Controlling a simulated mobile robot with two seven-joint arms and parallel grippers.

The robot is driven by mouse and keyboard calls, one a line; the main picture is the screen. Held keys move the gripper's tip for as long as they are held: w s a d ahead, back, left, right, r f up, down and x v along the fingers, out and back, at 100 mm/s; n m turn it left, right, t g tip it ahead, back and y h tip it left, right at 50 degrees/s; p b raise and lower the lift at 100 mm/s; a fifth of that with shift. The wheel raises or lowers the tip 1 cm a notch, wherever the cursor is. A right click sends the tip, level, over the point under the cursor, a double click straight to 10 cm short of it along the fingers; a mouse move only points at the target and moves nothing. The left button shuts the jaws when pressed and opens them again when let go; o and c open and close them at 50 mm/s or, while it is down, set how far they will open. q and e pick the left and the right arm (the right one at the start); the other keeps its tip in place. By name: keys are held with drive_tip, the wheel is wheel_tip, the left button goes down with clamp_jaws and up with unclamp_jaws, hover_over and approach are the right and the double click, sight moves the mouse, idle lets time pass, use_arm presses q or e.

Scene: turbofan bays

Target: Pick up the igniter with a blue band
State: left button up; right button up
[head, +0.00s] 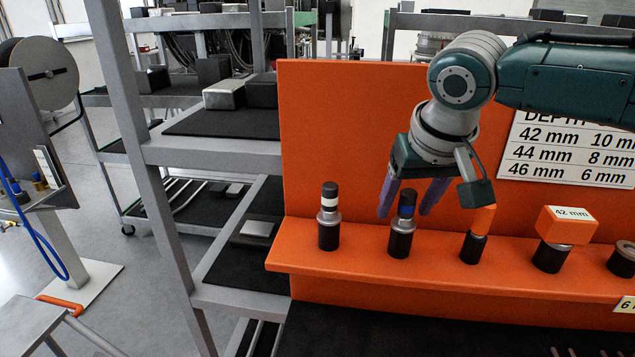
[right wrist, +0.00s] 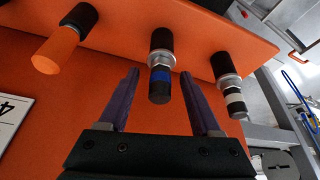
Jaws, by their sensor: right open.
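The igniter with a blue band (head: 402,226) stands upright on the orange shelf (head: 330,262), black at the base and top with a metal collar. It also shows in the right wrist view (right wrist: 160,66), with the blue band facing the camera. My right gripper (head: 405,212) is open, its two purple fingers on either side of the igniter's top in the head view. In the right wrist view the igniter's banded end lies between the open fingertips (right wrist: 165,82), with gaps on both sides. My left gripper is not in view.
A white-banded igniter (head: 329,218) stands to the left on the shelf. To the right are an orange-topped plug (head: 475,235), an orange block labelled 42 mm (head: 567,225) and a dark ring-topped part (head: 622,260). An orange back panel (head: 340,130) rises behind.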

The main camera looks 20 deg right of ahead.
clamp_jaws()
idle(0.4)
